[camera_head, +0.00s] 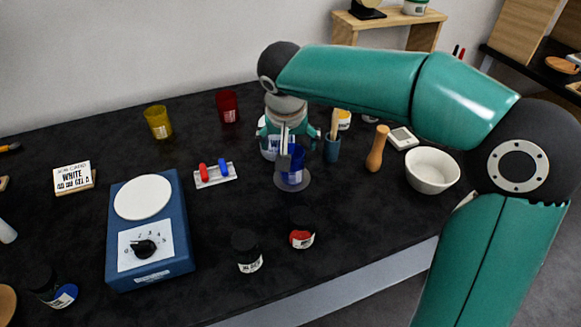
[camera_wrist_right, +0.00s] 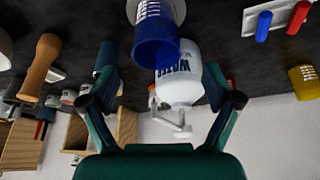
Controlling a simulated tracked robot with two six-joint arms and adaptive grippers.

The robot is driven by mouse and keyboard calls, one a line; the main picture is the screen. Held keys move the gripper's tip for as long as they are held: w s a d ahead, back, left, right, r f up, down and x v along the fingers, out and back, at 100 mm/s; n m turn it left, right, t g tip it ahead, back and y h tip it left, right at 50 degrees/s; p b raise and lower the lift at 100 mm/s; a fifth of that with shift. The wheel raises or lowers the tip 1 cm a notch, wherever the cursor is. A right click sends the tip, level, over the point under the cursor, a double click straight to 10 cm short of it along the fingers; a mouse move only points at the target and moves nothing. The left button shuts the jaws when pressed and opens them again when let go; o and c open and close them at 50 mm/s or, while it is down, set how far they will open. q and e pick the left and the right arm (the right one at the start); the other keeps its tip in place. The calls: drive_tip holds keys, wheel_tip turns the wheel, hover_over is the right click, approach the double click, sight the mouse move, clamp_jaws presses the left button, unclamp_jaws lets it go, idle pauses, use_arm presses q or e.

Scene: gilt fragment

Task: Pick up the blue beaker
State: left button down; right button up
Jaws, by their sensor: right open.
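The blue beaker (camera_head: 293,176) stands upright on a round grey disc (camera_head: 281,188) near the table's middle. In the right wrist view the beaker (camera_wrist_right: 155,45) shows its blue body, with white measuring marks, at the top between the lines of my two fingers. My right gripper (camera_head: 285,148) is over and just behind the beaker in the head view. In the right wrist view its fingers (camera_wrist_right: 161,75) are spread apart with nothing clasped between them. Part of the beaker is hidden by the gripper in the head view. My left gripper is not in view.
A white wash bottle (camera_wrist_right: 180,88) stands close behind the beaker. A teal cup with tools (camera_head: 332,148) and a wooden pestle (camera_head: 377,148) stand right, near a white bowl (camera_head: 432,170). A rack with red and blue pieces (camera_head: 215,175) lies left. Dark jars (camera_head: 247,252) stand in front.

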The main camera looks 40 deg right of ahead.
sight(291, 152)
drive_tip(key=x, duration=0.4)
drive_tip(key=shift+d+f, duration=0.2)
drive_tip(key=shift+f, duration=0.2)
drive_tip(key=c, duration=1.5)
